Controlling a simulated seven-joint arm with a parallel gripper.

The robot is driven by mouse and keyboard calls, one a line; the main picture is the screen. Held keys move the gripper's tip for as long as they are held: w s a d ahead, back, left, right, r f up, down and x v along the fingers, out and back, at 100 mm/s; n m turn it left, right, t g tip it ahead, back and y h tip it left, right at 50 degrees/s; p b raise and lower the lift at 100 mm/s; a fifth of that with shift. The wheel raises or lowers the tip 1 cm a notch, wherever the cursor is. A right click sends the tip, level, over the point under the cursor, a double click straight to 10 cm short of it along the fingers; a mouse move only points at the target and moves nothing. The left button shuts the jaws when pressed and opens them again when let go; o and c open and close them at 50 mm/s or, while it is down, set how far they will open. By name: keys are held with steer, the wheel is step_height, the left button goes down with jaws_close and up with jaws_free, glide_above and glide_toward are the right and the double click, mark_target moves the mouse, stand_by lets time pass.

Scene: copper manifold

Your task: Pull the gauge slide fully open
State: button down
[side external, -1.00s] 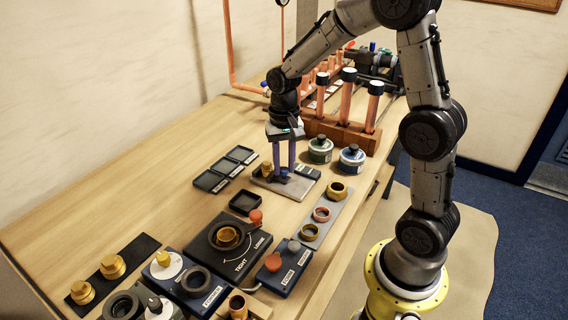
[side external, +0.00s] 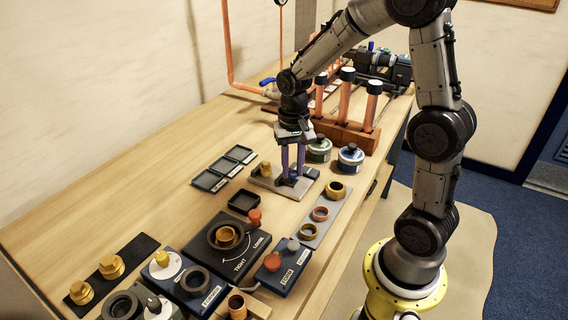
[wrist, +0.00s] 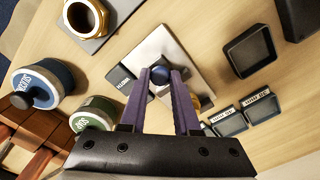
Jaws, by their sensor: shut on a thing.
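The gauge slide sits on a pale metal plate (side external: 262,187) on the bench, with a small brass piece (side external: 264,169) at its left end. My gripper (side external: 291,180) points down over the plate, its purple fingers shut on the slide's dark blue knob (wrist: 160,77). In the wrist view the round knob shows between the two fingertips. The plate also shows in the wrist view (wrist: 160,47). The brass piece is partly behind the right finger there. The fingers hide much of the slide, so how far it is open I cannot tell.
A dark label block (side external: 310,173) stands at the plate's right. Green (side external: 319,150) and blue (side external: 351,157) lidded pots and a wooden rack (side external: 345,133) with copper tubes are behind. Black trays (side external: 224,168) lie left, a small square tray (side external: 243,201) in front. A ring strip (side external: 322,215) is at right.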

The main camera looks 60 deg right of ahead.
steer(key=shift+s+r, duration=0.1)
steer(key=shift+s, duration=0.7)
steer(key=c, duration=0.6)
jaws_free()
steer(key=shift+c, duration=0.2)
steer(key=shift+r, duration=0.5)
step_height(320, 180, up, 13)
